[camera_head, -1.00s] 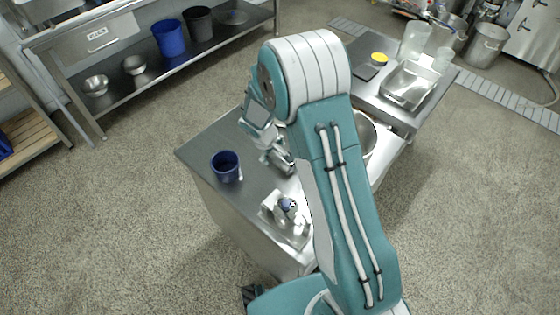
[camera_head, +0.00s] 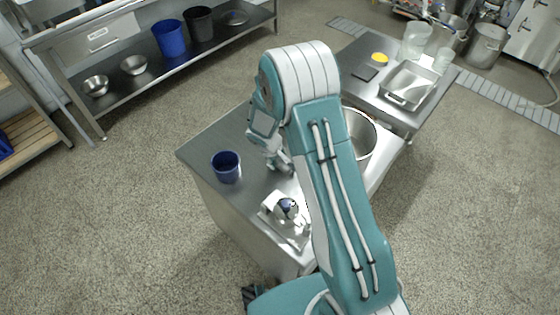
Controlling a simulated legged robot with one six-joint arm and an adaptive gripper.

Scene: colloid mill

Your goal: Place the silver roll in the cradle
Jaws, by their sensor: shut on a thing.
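My gripper (camera_head: 281,164) is beside the upper left of my arm, over the steel table, right of the blue cup. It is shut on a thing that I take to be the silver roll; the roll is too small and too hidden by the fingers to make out. A pale metal fitting (camera_head: 272,215) with a shiny rounded part (camera_head: 287,208) stands near the table's front edge, below my gripper in the picture. It may be the cradle, but I cannot tell for sure. My arm hides part of the table to its right.
A dark blue cup (camera_head: 226,167) stands on the steel table (camera_head: 205,150), left of my gripper. A large steel pot (camera_head: 360,138) is partly behind my arm. A rear table holds a steel tray (camera_head: 409,86), a yellow item (camera_head: 380,57) and clear containers (camera_head: 416,40).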

